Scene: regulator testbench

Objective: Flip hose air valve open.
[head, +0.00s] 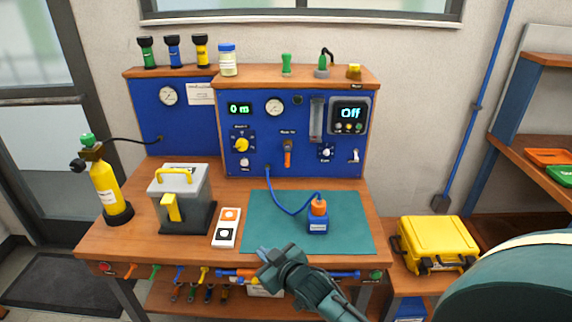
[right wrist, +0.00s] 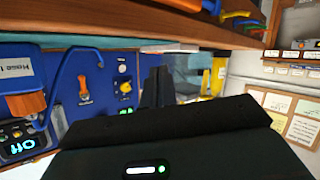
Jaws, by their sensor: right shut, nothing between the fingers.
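The hose air valve is an orange lever (head: 287,156) on the lower middle of the blue panel (head: 262,160), under a small label. The lever hangs about upright below its pivot. The lever also shows in the right wrist view (right wrist: 84,88), left of my fingers. My right gripper (head: 264,254) is shut and empty over the front edge of the bench, well short of the panel and apart from the lever. Its dark fingers (right wrist: 156,88) stand together in the right wrist view, which looks upside down. My left gripper is not in view.
A blue hose (head: 285,205) runs from the panel to an orange-topped blue block (head: 318,222) on the green mat (head: 350,240). A grey box (head: 182,195) and a two-button pad (head: 227,228) stand left. The mat's left part is clear.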

